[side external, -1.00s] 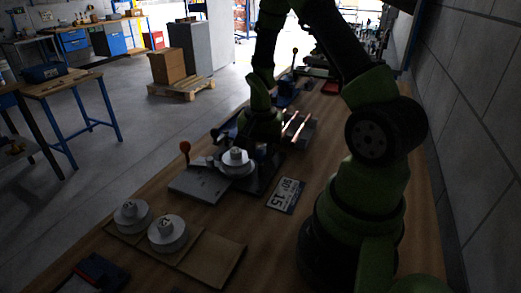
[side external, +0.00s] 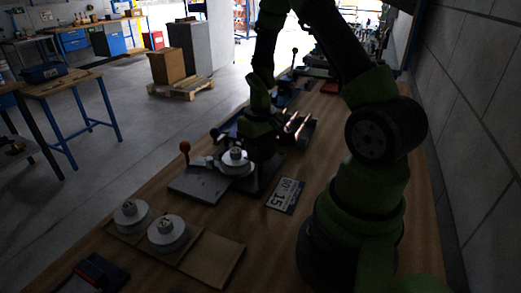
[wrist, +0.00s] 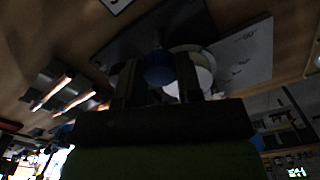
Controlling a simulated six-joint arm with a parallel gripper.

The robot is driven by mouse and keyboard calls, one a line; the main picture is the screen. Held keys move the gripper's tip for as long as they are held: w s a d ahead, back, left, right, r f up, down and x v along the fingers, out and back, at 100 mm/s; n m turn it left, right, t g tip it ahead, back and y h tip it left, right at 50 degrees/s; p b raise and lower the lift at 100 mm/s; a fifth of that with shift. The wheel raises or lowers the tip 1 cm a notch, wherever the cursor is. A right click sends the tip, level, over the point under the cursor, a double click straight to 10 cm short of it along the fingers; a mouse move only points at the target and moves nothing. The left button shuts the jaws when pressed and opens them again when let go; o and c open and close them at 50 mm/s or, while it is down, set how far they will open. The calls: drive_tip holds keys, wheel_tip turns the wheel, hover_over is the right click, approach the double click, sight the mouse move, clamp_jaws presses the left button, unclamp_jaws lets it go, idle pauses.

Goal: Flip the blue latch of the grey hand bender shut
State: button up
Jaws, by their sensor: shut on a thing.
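The grey hand bender (side external: 200,185) sits on the wooden bench in the side view, with a pale round former (side external: 236,162) on its plate. Its plate also shows at the upper right of the wrist view (wrist: 243,55). The blue latch (wrist: 158,67) shows as a rounded blue end between my fingers in the wrist view. My gripper (wrist: 158,80) is shut on it, close beside the pale former. In the side view my gripper (side external: 262,148) is dark and low behind the former; the latch is hidden there.
An orange-knobbed lever (side external: 185,147) stands at the bender's left. A numbered plate (side external: 285,194) lies to its right. Two spare formers (side external: 167,232) sit in a wooden tray (side external: 222,262) in front. Copper tubes (side external: 297,122) lie in a holder behind.

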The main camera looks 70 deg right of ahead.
drive_tip(key=shift+n, duration=0.8)
drive_tip(key=o, duration=0.9)
drive_tip(key=shift+o, duration=0.2)
wheel_tip(320, 180, up, 10)
